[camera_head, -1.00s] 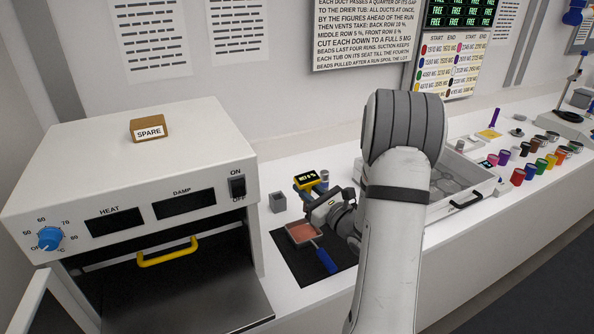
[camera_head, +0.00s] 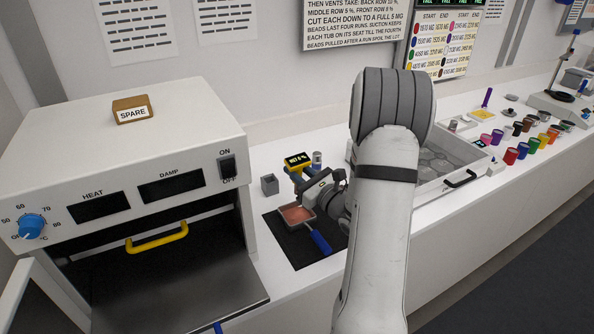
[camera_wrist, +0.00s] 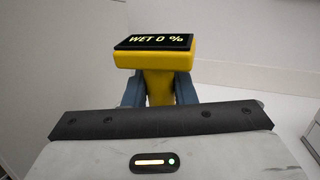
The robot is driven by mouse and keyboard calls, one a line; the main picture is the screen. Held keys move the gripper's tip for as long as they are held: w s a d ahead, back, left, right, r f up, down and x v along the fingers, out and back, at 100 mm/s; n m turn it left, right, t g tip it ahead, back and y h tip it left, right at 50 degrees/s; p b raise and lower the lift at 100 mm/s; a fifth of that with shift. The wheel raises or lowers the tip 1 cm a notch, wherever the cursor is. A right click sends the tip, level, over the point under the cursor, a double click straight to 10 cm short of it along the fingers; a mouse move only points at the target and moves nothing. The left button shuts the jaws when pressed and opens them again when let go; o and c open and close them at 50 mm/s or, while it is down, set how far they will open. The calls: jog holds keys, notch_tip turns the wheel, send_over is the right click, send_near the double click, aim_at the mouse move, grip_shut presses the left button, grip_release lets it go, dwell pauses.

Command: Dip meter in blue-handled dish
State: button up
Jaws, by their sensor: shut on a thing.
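The moisture meter (camera_head: 298,161) is yellow with a dark display, held upright in my gripper (camera_head: 299,179). In the wrist view the meter (camera_wrist: 153,55) reads "WET 0 %", between the blue-grey fingers of my gripper (camera_wrist: 158,92). The blue-handled dish (camera_head: 282,216) is a shallow square pan of reddish-pink material on a black mat, its blue handle (camera_head: 320,242) pointing to the front right. My gripper is just behind and above the dish in the head view. The meter's lower end is hidden, so I cannot tell whether it touches the contents.
An oven (camera_head: 130,160) with a yellow-handled thing (camera_head: 157,240) in its opening stands left. A small grey cup (camera_head: 269,185) is beside the black mat (camera_head: 295,250). A white drawer box (camera_head: 425,175) is behind my arm. Several coloured jars (camera_head: 511,156) stand right.

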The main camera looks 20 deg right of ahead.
notch_tip(320, 180, down, 8)
jog(key=b, duration=0.7)
jog(key=shift+f, duration=0.15)
dwell(1.6)
jog(key=shift+r+p, duration=2.4)
jog(key=shift+r, duration=1.65)
jog(key=shift+s+d, duration=0.1)
jog(key=shift+d, duration=0.05)
